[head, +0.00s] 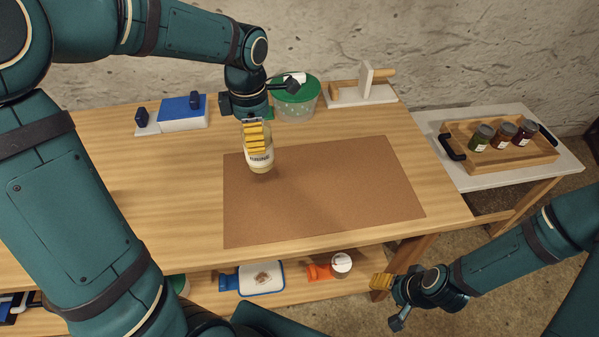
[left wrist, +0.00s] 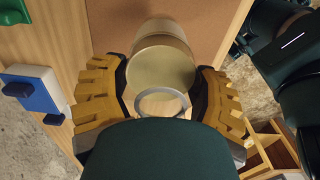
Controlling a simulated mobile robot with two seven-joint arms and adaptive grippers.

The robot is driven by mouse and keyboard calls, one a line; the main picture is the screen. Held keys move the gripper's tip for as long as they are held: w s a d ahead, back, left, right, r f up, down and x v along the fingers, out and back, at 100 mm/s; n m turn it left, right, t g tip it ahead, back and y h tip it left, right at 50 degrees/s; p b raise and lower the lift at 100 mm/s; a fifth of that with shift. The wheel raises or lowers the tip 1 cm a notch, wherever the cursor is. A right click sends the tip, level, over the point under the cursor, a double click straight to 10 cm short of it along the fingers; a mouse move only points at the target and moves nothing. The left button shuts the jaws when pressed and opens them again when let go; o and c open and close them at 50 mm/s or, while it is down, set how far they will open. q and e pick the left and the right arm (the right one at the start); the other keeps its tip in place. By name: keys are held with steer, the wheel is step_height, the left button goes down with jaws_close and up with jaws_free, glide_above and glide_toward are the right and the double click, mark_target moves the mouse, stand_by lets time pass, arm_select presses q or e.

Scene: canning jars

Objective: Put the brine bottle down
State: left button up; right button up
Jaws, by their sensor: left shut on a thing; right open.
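The brine bottle (head: 259,160) is a pale yellow bottle with a white label, at the back left corner of the brown mat (head: 330,200) on the wooden table. My left gripper (head: 255,137) is shut on it from above. In the left wrist view the bottle (left wrist: 160,62) sits between the yellow fingers of the left gripper (left wrist: 160,95). I cannot tell whether its base touches the mat. My right gripper (head: 388,290) is open and empty, low in front of the table.
A green-lidded tub (head: 297,103), a blue and white box (head: 182,113) and a white board with a wooden-handled tool (head: 360,92) stand along the back. A wooden tray (head: 498,160) with jars stands on the right side table. Most of the mat is clear.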

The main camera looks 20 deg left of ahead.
mark_target(260, 165)
arm_select(q)
step_height(260, 165, down, 4)
steer(key=shift+a+f+b, duration=0.1)
steer(key=shift+b, duration=0.35)
steer(key=shift+f+b, duration=0.6)
steer(key=shift+f, duration=2.3)
steer(key=shift+f, duration=0.15)
steer(key=o, duration=1.3)
steer(key=shift+o, duration=0.2)
